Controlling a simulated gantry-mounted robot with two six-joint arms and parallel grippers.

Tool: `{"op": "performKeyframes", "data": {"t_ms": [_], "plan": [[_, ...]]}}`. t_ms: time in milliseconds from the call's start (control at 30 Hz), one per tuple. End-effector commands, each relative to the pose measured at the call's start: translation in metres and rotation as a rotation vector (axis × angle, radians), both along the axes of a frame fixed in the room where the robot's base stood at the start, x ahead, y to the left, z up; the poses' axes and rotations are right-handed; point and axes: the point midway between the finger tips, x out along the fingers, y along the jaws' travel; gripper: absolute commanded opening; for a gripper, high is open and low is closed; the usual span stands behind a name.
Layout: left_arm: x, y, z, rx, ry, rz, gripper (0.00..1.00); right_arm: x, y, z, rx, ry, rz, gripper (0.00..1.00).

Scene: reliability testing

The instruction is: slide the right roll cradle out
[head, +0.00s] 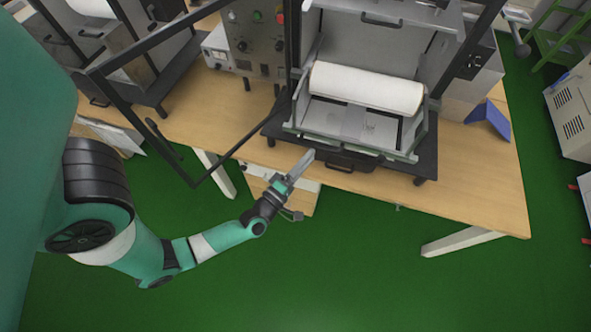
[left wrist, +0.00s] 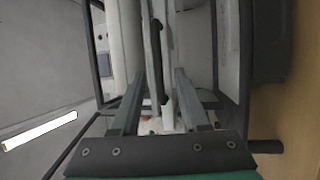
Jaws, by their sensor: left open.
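The right roll cradle (head: 318,120) sits in the open machine at the right of the head view and carries a thick white roll (head: 367,88). A dark handle shows at the machine's lower front edge (head: 352,163). My left gripper (head: 306,160) is just in front of the machine, left of that handle, with its fingers pointing up and right. In the left wrist view its two open fingers (left wrist: 160,85) point at a pale panel with a dark bar handle (left wrist: 157,60). The handle appears between the fingers; I cannot tell whether they touch it. My right gripper is not in view.
The machine stands on a wooden table (head: 480,200). An open dark door frame (head: 215,170) hangs left of the cradle, close to my left arm. A control box (head: 255,40) and another machine stand further left. A blue wedge (head: 490,118) lies at the right. Green floor in front is mostly clear.

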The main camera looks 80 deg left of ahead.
Motion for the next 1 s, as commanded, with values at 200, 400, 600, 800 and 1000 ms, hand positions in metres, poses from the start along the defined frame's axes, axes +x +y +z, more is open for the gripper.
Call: {"op": "performKeyframes", "data": {"t_ms": [200, 400, 600, 800, 1000], "plan": [[-0.040, -0.033, -0.008, -0.002, 0.002, -0.009, 0.45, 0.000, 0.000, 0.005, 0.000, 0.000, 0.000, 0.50], [-0.055, -0.043, -0.012, 0.000, 0.001, -0.003, 0.45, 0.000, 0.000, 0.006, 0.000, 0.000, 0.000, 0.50], [-0.058, -0.043, -0.012, -0.001, 0.001, 0.001, 0.45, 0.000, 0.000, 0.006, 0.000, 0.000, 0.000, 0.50], [-0.057, -0.043, -0.012, -0.001, 0.001, 0.001, 0.45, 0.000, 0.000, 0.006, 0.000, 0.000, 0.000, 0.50], [-0.057, -0.043, -0.012, 0.000, 0.000, -0.001, 0.45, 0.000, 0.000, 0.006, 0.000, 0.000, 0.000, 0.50]]}}
